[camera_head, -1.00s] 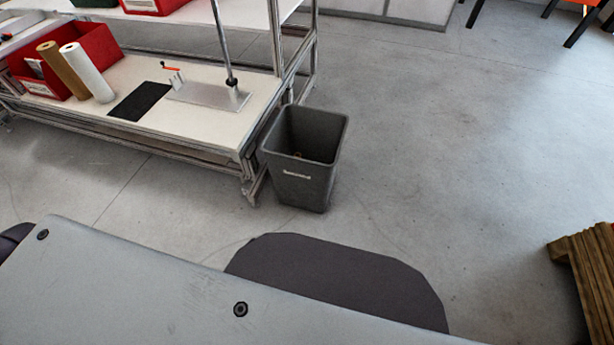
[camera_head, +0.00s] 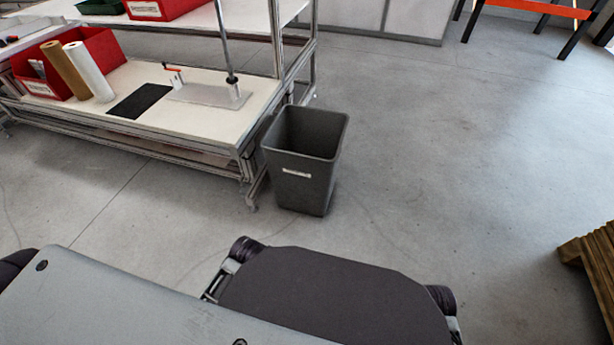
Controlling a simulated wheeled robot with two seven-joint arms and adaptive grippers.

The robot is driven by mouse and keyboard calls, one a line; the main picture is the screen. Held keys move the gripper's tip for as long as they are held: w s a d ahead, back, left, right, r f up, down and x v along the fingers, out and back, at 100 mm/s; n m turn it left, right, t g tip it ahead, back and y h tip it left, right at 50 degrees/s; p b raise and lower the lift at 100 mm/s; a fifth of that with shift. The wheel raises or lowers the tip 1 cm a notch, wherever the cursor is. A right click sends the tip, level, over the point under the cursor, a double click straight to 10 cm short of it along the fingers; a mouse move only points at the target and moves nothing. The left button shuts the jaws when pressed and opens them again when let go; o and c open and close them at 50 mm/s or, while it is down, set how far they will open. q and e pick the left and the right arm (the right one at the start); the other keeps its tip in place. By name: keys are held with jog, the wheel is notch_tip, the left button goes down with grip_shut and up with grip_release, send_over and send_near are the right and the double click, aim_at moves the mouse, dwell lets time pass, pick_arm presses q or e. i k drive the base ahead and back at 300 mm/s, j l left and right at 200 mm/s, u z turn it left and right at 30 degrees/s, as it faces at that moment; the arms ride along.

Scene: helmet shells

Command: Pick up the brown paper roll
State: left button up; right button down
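The lower ends of both rolls are near the bin's front edge. Neither of my grippers shows in the head view. The rolls are well away from my body, across a stretch of floor.
A grey waste bin (camera_head: 305,160) stands on the floor at the bench's right end. A black mat (camera_head: 140,101) and a metal stand (camera_head: 211,95) are on the bench. A wooden pallet (camera_head: 592,262) is at the right edge. The floor between is clear.

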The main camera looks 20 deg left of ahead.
aim_at(52, 51)
jog(key=u, duration=2)
